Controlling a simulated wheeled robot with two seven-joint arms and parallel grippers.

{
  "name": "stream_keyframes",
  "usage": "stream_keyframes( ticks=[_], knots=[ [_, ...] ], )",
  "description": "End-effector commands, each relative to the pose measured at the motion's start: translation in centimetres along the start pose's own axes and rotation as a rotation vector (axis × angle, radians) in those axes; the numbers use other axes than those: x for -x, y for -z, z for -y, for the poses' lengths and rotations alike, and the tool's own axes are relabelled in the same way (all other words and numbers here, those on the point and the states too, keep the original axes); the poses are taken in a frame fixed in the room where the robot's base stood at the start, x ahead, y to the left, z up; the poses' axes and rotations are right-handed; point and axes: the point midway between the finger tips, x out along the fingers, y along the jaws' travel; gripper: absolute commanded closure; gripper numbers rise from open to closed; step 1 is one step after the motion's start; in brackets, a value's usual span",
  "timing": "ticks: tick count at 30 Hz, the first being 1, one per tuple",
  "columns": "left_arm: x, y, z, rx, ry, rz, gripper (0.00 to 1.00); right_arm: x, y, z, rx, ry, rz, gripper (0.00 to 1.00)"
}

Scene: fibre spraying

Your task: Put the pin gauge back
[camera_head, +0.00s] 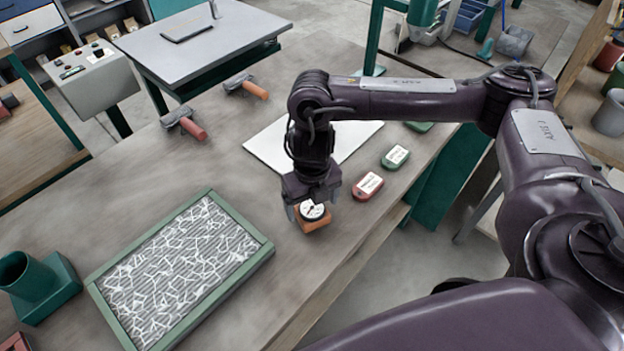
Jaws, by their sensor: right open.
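The pin gauge (312,210) shows as a round white dial with a dark rim. It is at a small orange-brown block (315,226) near the front edge of the bench. My right gripper (318,203) points down directly over it, with its open fingers on either side of the dial. I cannot tell whether the fingers touch the gauge, or whether it rests fully on the block. My left gripper is not in view.
A green-framed panel with white fibres (185,275) lies to the left. A red case (368,186) and a green case (395,157) lie to the right. A white sheet (270,147) lies behind my gripper.

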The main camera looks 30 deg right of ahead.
Motion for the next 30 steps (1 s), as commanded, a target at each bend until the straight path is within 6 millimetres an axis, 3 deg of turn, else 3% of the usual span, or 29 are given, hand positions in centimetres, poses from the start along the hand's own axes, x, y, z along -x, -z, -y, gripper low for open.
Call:
stream_keyframes(
  ticks=[3,12,18,30],
  knots=[
    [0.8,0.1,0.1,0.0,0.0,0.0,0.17,2.8,-0.2,0.0,0.002,0.0,0.006,0.17],
    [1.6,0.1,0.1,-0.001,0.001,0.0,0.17,7.5,-0.1,0.0,0.001,0.0,0.004,0.17],
    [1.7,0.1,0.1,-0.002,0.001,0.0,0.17,8.7,0.0,0.0,0.0,0.0,0.002,0.17],
    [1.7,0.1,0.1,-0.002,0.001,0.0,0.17,8.9,0.0,0.0,0.0,0.0,0.0,0.17]
  ],
)
